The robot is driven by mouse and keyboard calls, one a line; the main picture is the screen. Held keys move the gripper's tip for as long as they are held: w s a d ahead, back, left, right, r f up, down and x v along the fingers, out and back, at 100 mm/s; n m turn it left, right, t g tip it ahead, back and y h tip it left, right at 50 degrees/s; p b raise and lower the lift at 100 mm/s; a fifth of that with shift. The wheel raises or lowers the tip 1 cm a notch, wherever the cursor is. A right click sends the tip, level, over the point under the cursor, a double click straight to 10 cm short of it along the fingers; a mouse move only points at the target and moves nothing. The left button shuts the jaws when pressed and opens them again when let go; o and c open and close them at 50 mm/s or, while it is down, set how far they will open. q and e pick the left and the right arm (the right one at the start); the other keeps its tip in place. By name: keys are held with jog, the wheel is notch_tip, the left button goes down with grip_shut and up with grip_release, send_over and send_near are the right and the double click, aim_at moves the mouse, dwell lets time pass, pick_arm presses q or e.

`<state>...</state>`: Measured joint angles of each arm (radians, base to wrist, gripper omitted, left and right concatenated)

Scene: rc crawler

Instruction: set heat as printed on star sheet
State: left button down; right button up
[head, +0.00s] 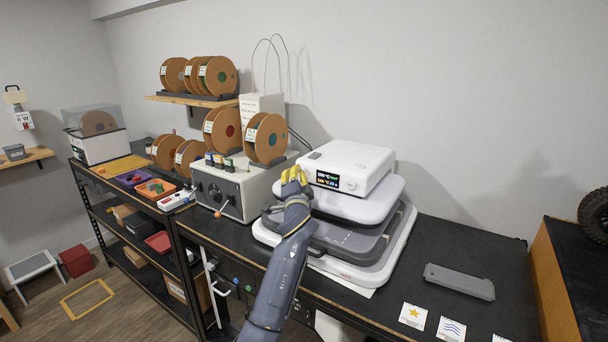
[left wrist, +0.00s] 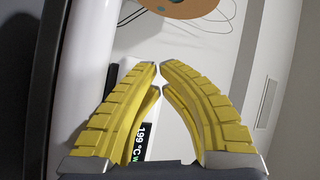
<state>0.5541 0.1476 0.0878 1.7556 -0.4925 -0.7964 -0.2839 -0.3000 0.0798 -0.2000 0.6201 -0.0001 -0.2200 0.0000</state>
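The heat press (head: 350,170) stands on the black bench, with a white top unit above a pale upper plate and grey lower layers. Its small dark display (head: 328,179) faces front; in the left wrist view the display (left wrist: 143,143) reads 199 °C, partly hidden by my fingers. A small knob (head: 352,185) sits right of the display. The star sheet (head: 412,315), a white card with a yellow star, lies at the bench's front; its print is too small to read. My left gripper (head: 293,177), yellow-fingered, is shut and empty just left of the display. My right gripper is out of view.
A wave-marked card (head: 451,329) lies beside the star sheet. A grey flat block (head: 459,281) lies right of the press. A grey control box (head: 235,188) with spools (head: 265,138) stands close left of my gripper. The bench between press and block is clear.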

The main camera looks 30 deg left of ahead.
pick_arm(q)
jog(key=shift+s+d+f, duration=0.25)
jog(key=shift+s, duration=0.2)
jog(key=shift+a, duration=0.1)
jog(key=shift+s+a, duration=0.1)
jog(key=shift+s, duration=0.4)
jog(key=shift+s+a+r, duration=0.1)
jog(key=shift+s, duration=1)
jog(key=shift+s+a, duration=0.1)
jog(key=shift+s, duration=0.95)
